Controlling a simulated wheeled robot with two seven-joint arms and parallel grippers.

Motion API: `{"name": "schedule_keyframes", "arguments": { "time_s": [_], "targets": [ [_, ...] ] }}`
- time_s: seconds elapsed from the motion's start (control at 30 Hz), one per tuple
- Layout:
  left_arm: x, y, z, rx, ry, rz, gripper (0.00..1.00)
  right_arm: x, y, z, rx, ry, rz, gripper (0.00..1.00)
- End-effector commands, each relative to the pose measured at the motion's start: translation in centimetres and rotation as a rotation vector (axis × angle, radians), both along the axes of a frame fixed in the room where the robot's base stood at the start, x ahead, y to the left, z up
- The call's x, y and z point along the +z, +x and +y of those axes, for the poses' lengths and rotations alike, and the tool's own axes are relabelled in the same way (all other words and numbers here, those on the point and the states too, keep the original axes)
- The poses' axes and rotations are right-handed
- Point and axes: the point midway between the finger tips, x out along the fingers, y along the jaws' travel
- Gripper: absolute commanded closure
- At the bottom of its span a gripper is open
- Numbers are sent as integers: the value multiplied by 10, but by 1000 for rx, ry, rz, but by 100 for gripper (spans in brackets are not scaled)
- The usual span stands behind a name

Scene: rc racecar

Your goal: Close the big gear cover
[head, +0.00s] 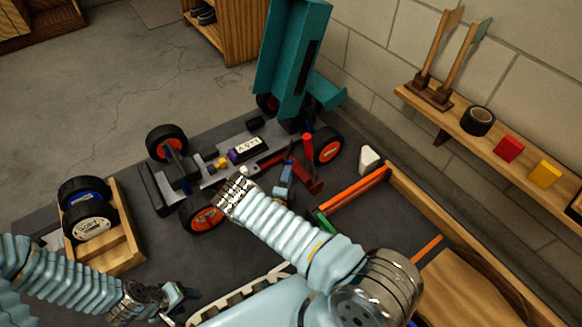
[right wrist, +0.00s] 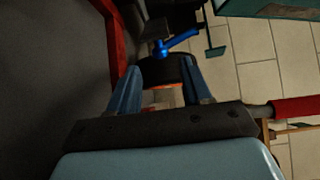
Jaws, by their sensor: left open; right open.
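The RC car chassis (head: 225,172) stands on the dark mat with orange-rimmed wheels. Its teal body shell (head: 285,60) is tipped up at the back. I cannot tell for sure which part is the big gear cover; a red upright part (head: 308,155) stands at the car's rear near the right wheel. My right gripper (head: 286,178) is over the chassis beside the red parts, partly hidden by its own arm. In the right wrist view its blue fingers (right wrist: 160,78) are apart, with a black and orange part beyond them. My left gripper (head: 180,298) is open and empty, low at the front, away from the car.
A wooden tray (head: 125,245) with spare wheels (head: 90,225) stands at the left. An orange-edged wooden rim (head: 355,198) and a small white bottle (head: 369,159) are right of the car. A wall shelf (head: 500,150) holds tape and small blocks.

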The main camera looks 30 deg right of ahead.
Motion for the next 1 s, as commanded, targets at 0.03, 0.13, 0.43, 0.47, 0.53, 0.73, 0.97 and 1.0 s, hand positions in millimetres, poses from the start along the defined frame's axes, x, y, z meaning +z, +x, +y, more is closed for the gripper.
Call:
{"name": "schedule_keyframes", "arguments": {
  "time_s": [0.03,0.13,0.43,0.47,0.53,0.73,0.97,1.0],
  "targets": [
    [-4,0,0,0,0,-1,46,-2,8,-9,-4,1,-4,51],
    [-7,0,0,1,0,-2,46,-1,22,-23,-4,1,-3,51],
    [-11,1,0,2,0,-2,46,0,42,-41,-2,1,-1,51],
    [-11,1,0,2,0,-2,46,0,42,-41,-2,1,-1,51],
    [-11,1,0,2,0,-2,46,0,42,-41,-2,1,-1,51],
    [-11,1,0,2,0,-2,46,0,42,-41,-2,1,0,59],
    [-11,1,0,2,0,-2,46,0,42,-41,-2,1,0,94],
    [-11,1,0,2,0,-2,46,0,42,-41,-2,1,0,100]
  ]
}}
